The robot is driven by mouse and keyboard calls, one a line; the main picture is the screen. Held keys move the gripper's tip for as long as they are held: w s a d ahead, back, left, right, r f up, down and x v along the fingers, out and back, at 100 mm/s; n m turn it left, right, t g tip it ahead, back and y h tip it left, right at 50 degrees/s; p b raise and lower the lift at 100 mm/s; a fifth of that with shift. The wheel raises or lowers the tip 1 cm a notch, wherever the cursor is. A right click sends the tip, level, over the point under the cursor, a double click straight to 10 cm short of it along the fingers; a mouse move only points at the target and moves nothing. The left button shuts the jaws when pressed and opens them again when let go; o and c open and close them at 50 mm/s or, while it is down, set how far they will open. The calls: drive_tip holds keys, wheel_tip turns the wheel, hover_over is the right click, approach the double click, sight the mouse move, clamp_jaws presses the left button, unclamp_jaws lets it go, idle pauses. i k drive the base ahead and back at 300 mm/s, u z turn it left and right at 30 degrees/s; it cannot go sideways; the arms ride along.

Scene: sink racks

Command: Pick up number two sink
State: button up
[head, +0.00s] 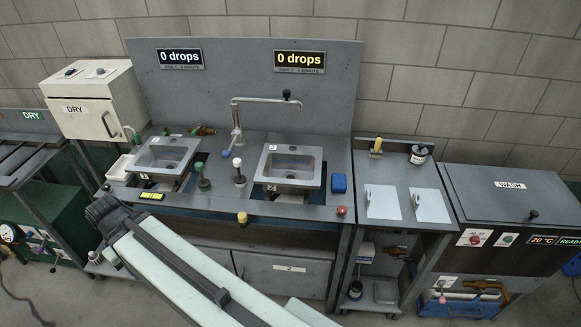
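Two metal sinks sit in the grey counter of the washing station. The left one (165,155) has a tag that looks like 1. Both look empty, and a bent metal tap (237,125) stands between them. My pale arm crosses the lower left, in front of the counter, with a dark joint at its upper left end. No gripper fingers can be made out, so I cannot see whether anything is held.
A blue block (339,183), a red knob (342,211) and a yellow knob (242,218) lie around the right sink. Green and white-topped pieces stand between the sinks. A DRY box (95,105) is left, a WASH unit (510,205) right. Floor shows in front.

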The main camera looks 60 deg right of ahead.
sight(281, 169)
drive_tip(key=i, duration=0.85)
drive_tip(key=u, duration=0.05)
